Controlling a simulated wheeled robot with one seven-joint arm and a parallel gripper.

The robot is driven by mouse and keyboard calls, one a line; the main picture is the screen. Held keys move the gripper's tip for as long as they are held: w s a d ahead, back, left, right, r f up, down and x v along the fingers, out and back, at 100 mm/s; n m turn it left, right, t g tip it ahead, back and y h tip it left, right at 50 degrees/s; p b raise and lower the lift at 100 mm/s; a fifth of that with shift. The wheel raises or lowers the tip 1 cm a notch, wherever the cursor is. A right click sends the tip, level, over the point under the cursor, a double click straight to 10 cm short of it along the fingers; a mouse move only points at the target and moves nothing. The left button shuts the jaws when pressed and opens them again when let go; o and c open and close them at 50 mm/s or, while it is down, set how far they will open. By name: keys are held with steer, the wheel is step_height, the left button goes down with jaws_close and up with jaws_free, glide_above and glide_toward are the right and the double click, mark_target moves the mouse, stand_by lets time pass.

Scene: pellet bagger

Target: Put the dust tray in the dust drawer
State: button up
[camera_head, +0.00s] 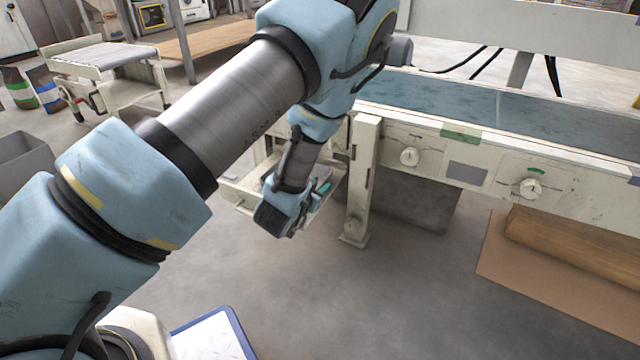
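My gripper (272,220) is low in the middle of the view, at the left end of the conveyor frame. Its fingers are too small and dark to tell whether they are open or shut. A pale, shallow, open drawer-like part (238,190) shows behind it, partly hidden by my arm and gripper. It may be the dust drawer. A small teal piece (323,187) shows just right of my gripper; I cannot tell whether it is part of the dust tray or touches my gripper. No dust tray is clearly identifiable.
The conveyor (430,105) with knobs on its side runs to the right, its leg (358,185) close beside my gripper. A grey bin (415,200) stands underneath. Brown cardboard (560,265) lies at right. A blue-rimmed white surface (215,335) shows at the bottom. The middle floor is clear.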

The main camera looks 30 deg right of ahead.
steer(key=p+v, duration=0.3)
steer(key=v, duration=0.8)
steer(key=w+a+r+n+y, duration=0.35)
steer(key=w+a, duration=0.25)
steer(key=a, duration=0.3)
steer(key=w+a+r+n+y, duration=0.3)
steer(key=w+a+n+y, duration=0.25)
steer(key=a, duration=0.25)
steer(key=s+a+r+n+g+y, duration=0.1)
steer(key=s+a+r+g, duration=0.2)
steer(key=a, duration=0.6)
steer(key=s+a+r+n+g+y, duration=0.1)
steer(key=s+a+r+n+g, duration=0.1)
steer(key=s+a+r, duration=0.3)
steer(key=a+r+g, duration=0.1)
steer(key=a+r, duration=0.1)
steer(key=a, duration=0.2)
steer(key=shift+a+r+n, duration=0.3)
steer(key=shift+a, duration=0.05)
steer(key=shift+r, duration=0.1)
step_height(320, 180, up, 43)
steer(key=p, duration=4.3)
